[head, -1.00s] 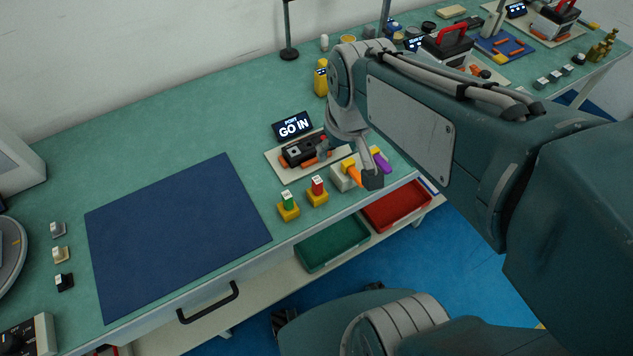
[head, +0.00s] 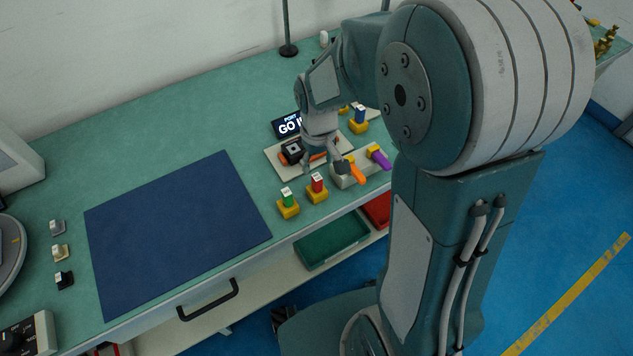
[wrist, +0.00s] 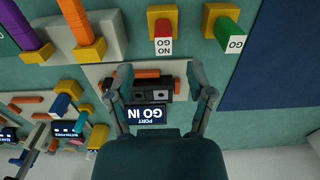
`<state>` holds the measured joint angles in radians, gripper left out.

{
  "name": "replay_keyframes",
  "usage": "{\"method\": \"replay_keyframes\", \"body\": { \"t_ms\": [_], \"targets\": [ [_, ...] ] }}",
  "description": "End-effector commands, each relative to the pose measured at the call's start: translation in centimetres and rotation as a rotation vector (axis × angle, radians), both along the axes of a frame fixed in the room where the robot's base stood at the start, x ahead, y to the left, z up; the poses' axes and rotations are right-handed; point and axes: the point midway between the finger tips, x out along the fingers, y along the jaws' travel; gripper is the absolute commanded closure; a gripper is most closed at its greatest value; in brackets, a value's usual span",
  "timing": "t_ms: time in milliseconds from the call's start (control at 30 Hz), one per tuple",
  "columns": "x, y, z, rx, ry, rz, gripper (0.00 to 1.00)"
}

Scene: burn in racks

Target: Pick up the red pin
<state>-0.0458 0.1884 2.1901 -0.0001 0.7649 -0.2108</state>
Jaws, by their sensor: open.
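The red pin (head: 317,183) stands upright in a small yellow holder (head: 317,196) near the bench's front edge, with a white top. In the wrist view the red pin (wrist: 163,29) has a white end reading NO GO and lies just beyond my fingertips. My gripper (head: 324,163) is over the plate with the black device, behind the red pin. In the wrist view my gripper (wrist: 155,72) is open with its fingers wide apart and empty. The red pin is apart from both fingers.
A green GO pin (head: 287,197) stands close left of the red pin. A grey block (head: 345,181) with orange and purple pins is to the right. A black device (head: 292,151) and GO IN sign (head: 288,125) are behind. The blue mat (head: 175,235) is clear.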

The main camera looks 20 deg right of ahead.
Motion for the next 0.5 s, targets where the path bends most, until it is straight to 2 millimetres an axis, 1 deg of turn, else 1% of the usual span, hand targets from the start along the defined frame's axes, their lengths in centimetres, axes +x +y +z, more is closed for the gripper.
{"method": "replay_keyframes", "body": {
  "t_ms": [133,333,400,500],
  "targets": [
    [-0.1,0.1,-1.3,-0.001,0.002,0.0,0.31],
    [-0.2,0.4,-4.4,-0.001,0.002,0.0,0.31],
    [-0.2,0.4,-5.1,0.0,0.001,0.0,0.31],
    [-0.2,0.4,-5.5,0.0,-0.001,0.0,0.31]
  ]
}}
